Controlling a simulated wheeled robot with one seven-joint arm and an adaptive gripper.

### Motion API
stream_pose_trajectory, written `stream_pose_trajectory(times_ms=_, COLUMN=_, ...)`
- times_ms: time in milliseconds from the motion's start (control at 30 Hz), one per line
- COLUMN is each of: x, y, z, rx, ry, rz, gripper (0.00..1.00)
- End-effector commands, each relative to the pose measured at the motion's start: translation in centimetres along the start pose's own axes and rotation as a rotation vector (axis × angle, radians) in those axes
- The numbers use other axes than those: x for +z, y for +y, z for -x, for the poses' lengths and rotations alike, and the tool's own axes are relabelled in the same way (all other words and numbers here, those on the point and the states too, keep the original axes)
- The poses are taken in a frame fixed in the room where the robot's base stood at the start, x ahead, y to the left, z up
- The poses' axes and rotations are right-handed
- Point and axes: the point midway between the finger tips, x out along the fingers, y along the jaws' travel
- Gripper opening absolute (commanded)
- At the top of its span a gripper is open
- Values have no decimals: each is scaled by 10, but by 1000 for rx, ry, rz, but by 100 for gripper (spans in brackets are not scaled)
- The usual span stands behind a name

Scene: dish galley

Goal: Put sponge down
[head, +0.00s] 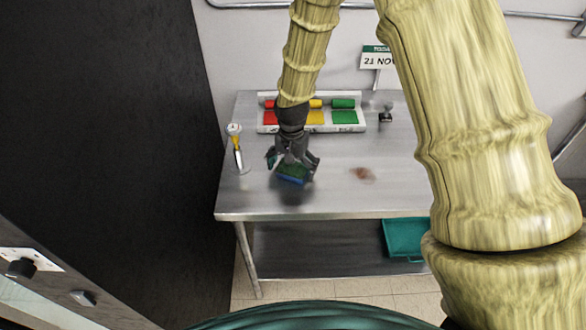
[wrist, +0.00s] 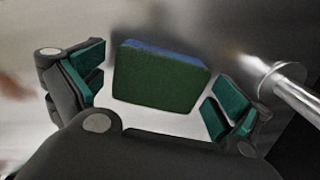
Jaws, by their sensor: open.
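The sponge (head: 290,178), blue with a green scouring face, is at the steel table's front left in the head view. It also shows in the wrist view (wrist: 158,80), its green face towards the camera, between the two fingers with a gap on each side. My gripper (head: 291,167) is open around the sponge and is not clamped on it; in the wrist view its teal-padded fingers (wrist: 158,92) are spread wide. The fingers partly hide the sponge in the head view. I cannot tell whether the sponge rests fully on the table (head: 335,196).
A stand-like tool with a yellow part (head: 237,150) stands close left of my gripper. A tray with red, yellow and green blocks (head: 347,127) lies behind. A reddish-brown stain (head: 363,174) is to the right. A teal tray (head: 404,238) is on the lower shelf.

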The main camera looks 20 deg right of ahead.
Motion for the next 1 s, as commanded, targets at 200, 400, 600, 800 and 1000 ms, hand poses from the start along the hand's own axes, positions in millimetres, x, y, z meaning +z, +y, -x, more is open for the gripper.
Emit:
stream_pose_trajectory(times_ms=200, x=-1, y=-1, z=18, rx=-2, ry=2, rz=-1, gripper=100)
stream_pose_trajectory(times_ms=400, x=0, y=0, z=43, rx=-2, ry=2, rz=0, gripper=100)
stream_pose_trajectory(times_ms=600, x=-1, y=-1, z=69, rx=-2, ry=2, rz=-1, gripper=100)
stream_pose_trajectory(times_ms=800, x=-1, y=0, z=94, rx=-1, ry=2, rz=0, gripper=100)
stream_pose_trajectory(times_ms=1000, x=0, y=-1, z=112, rx=-1, ry=1, rz=-1, gripper=100)
